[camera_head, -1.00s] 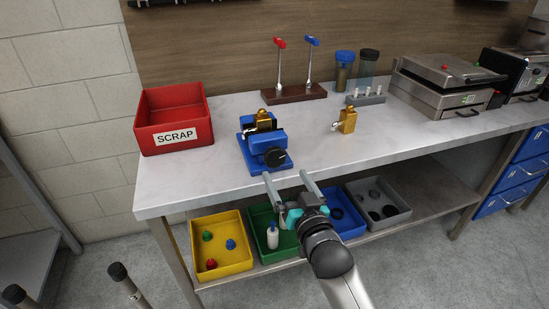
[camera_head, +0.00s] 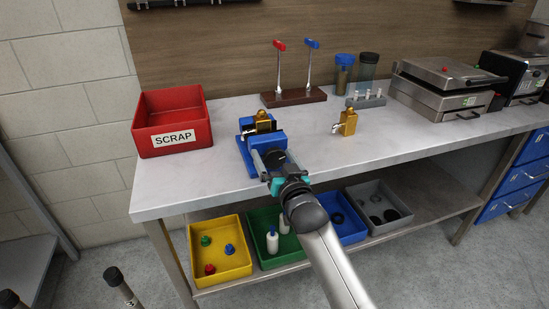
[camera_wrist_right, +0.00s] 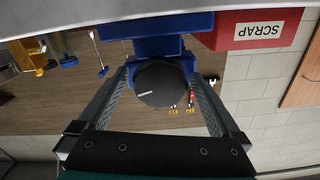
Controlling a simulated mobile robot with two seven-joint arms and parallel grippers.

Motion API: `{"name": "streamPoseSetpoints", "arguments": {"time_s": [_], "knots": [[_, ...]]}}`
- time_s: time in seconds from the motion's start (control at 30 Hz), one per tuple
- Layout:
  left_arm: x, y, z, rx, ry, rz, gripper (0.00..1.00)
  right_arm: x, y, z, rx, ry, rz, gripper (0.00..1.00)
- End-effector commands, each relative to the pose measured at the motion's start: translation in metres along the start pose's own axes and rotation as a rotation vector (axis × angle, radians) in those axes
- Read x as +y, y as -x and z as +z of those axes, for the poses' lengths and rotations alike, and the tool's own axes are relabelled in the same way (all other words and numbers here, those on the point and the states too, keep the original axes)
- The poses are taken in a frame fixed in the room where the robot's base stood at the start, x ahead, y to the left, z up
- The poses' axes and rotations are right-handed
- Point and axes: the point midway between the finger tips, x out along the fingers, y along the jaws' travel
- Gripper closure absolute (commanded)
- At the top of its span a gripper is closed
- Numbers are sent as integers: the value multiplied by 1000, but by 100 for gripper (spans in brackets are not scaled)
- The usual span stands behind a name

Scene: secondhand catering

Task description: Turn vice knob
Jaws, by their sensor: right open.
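The blue vice (camera_head: 244,150) stands near the front of the grey bench, with a brass part (camera_head: 263,122) in its jaws. The vice body also shows at the top of the right wrist view (camera_wrist_right: 155,35). Its round black knob (camera_wrist_right: 160,84) has a pale mark and sits between my right gripper's two fingers (camera_wrist_right: 162,92). In the head view, my right gripper (camera_head: 269,160) is at the vice's front and partly covers the knob. Its fingers are open, one on each side of the knob; I cannot tell whether they touch it. My left gripper is not in view.
A red SCRAP bin (camera_head: 172,125) stands left of the vice. Another brass part (camera_head: 346,122) stands to the right, with bare bench between. A wooden stand (camera_head: 293,97) with red and blue levers is behind. Yellow (camera_head: 220,275) and other bins sit on the lower shelf.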

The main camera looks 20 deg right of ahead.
Motion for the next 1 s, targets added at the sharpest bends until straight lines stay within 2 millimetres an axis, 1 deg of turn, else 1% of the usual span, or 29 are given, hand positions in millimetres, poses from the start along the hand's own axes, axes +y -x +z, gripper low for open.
{"name": "streamPoseSetpoints", "arguments": {"time_s": [0.07,0.1,0.8,1.0], "knots": [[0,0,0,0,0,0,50,0,0,0,0,-1,0,0],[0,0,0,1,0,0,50,0,0,0,0,-1,0,2],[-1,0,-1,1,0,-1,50,0,0,0,0,-1,0,81],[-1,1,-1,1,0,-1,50,0,0,0,0,10,0,82]]}}
